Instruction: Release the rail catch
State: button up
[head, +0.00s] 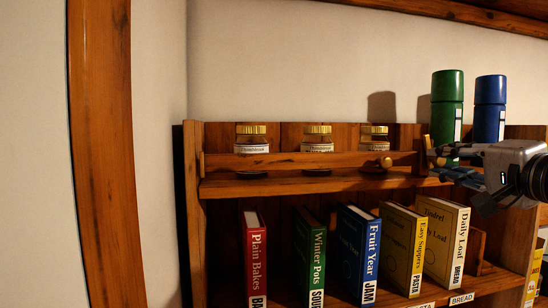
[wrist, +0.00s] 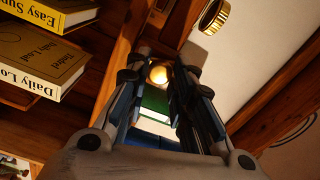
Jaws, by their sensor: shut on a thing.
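A wooden rail (head: 290,161) runs level across the front of the upper shelf, with a round knob (head: 386,162) near its right end. A small upright wooden piece, which I take to be the rail catch (head: 427,143), stands at the rail's right end. My gripper (head: 434,157) reaches in from the right and is shut on it. In the wrist view, a rounded, brightly lit wooden end, apparently the catch (wrist: 158,74), shows between the fingers of my gripper (wrist: 160,66). The fingers hide much of the catch, so its exact turn cannot be told.
Three gold-lidded jars (head: 318,138) stand behind the rail. A green canister (head: 447,100) and a blue canister (head: 490,105) stand close behind my gripper. Several books, including a cream one (head: 446,240), fill the shelf below. Open wall lies above the jars.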

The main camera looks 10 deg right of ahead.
grip_shut()
jog(key=shift+m, duration=1.5)
jog(key=o, duration=0.7)
grip_release()
jog(key=shift+c, duration=0.2)
jog(key=s, duration=0.7)
jog(key=shift+s, duration=0.25)
jog(key=shift+d, duration=0.1)
